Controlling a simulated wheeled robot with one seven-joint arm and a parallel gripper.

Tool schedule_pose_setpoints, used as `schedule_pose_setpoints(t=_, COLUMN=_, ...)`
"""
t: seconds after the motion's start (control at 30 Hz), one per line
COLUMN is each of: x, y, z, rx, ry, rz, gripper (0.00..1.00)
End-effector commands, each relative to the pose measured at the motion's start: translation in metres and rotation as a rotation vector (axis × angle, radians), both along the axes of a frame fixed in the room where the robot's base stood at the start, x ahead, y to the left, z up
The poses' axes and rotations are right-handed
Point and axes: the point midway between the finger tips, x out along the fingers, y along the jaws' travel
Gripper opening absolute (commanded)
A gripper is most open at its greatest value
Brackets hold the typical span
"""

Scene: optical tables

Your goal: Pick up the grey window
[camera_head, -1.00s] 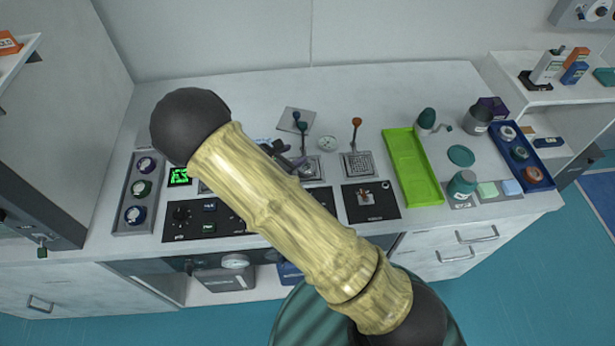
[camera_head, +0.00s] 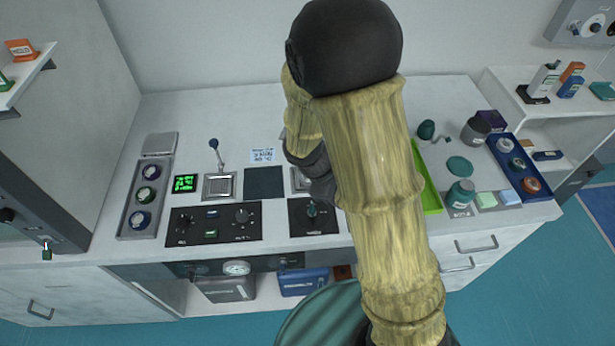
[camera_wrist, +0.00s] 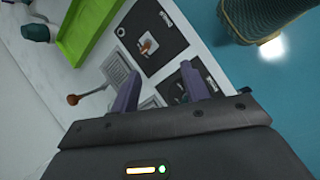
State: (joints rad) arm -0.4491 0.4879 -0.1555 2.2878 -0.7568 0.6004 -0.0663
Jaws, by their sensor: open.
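I cannot say for certain which piece is the grey window. A grey round piece (camera_head: 504,145) lies at the far end of the blue tray (camera_head: 541,194) on the right, above a teal and an orange one. A flat grey square plate (camera_head: 160,144) lies at the back left of the worktop. In the head view my gripper is hidden behind my arm. In the wrist view my gripper (camera_wrist: 160,86) is open, its two purple fingers apart with nothing between them, over the levers and black panels. The blue tray is not in the wrist view.
A long green tray (camera_head: 430,190) is partly behind my arm; it also shows in the wrist view (camera_wrist: 88,32). A blue-knobbed lever (camera_head: 214,145) stands left. Jars (camera_head: 461,191) and (camera_head: 475,131) stand beside the blue tray.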

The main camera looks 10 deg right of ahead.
Motion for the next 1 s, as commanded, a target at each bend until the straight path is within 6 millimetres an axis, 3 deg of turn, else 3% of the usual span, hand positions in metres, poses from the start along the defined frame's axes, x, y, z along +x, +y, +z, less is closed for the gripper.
schedule_pose_setpoints(t=0.2, x=-0.041, y=-0.013, z=0.04, rx=0.305, ry=-0.166, rz=-0.483, gripper=0.46)
schedule_pose_setpoints(t=0.43, x=-0.064, y=-0.02, z=0.074, rx=0.531, ry=-0.352, rz=-0.883, gripper=0.46)
schedule_pose_setpoints(t=0.57, x=-0.068, y=-0.021, z=0.081, rx=0.578, ry=-0.399, rz=-0.973, gripper=0.46)
schedule_pose_setpoints(t=0.8, x=-0.068, y=-0.021, z=0.082, rx=0.583, ry=-0.403, rz=-0.983, gripper=0.46)
schedule_pose_setpoints(t=0.87, x=-0.068, y=-0.021, z=0.082, rx=0.582, ry=-0.403, rz=-0.982, gripper=0.36)
schedule_pose_setpoints(t=1.0, x=-0.068, y=-0.021, z=0.082, rx=0.581, ry=-0.402, rz=-0.981, gripper=0.36)
